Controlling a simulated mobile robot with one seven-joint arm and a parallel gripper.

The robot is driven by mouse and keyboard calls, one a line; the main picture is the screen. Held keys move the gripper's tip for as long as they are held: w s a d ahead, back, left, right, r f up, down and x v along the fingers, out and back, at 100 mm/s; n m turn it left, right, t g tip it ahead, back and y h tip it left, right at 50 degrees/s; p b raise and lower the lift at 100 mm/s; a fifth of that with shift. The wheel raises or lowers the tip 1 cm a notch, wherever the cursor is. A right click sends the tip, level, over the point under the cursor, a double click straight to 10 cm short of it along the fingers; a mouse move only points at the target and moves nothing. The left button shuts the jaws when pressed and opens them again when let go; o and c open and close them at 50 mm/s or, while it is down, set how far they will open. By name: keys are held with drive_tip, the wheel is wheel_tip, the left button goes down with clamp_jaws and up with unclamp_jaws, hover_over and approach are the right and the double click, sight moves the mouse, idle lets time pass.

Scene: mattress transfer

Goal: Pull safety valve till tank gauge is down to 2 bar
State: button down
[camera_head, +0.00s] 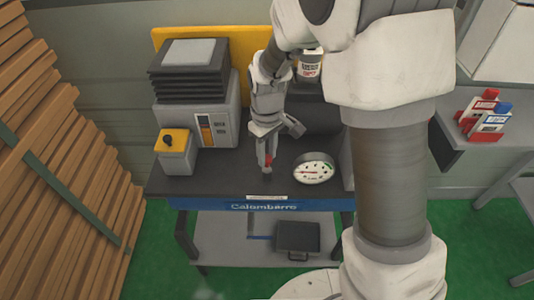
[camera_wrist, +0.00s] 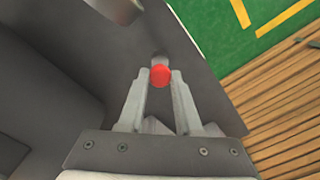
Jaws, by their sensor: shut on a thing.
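My gripper (camera_head: 265,158) points down over the dark bench top, left of the gauge. It is shut on a small red knob, which seems to be the safety valve; a bit of red (camera_head: 267,161) shows at the fingertips. In the wrist view the round red knob (camera_wrist: 160,75) sits between the two fingertips (camera_wrist: 161,82). The round white gauge (camera_head: 314,168) faces up on the bench, clear of my gripper. A red needle shows on its left side, but the numbers are too small to read. I cannot make out the tank for certain; my arm covers part of the bench.
A grey machine (camera_head: 200,105) with a dark ribbed top and a small yellow-topped box (camera_head: 175,150) stand left of my gripper. The bench (camera_head: 215,178) has a bare front strip. Stacked planks (camera_head: 60,150) are at far left. Red and blue items (camera_head: 485,115) lie on a right table.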

sight(267, 157)
drive_tip(key=c, duration=0.6)
unclamp_jaws()
wheel_tip(267, 157, up, 17)
drive_tip(key=shift+r+p, duration=0.2)
drive_tip(key=shift+p, duration=0.7)
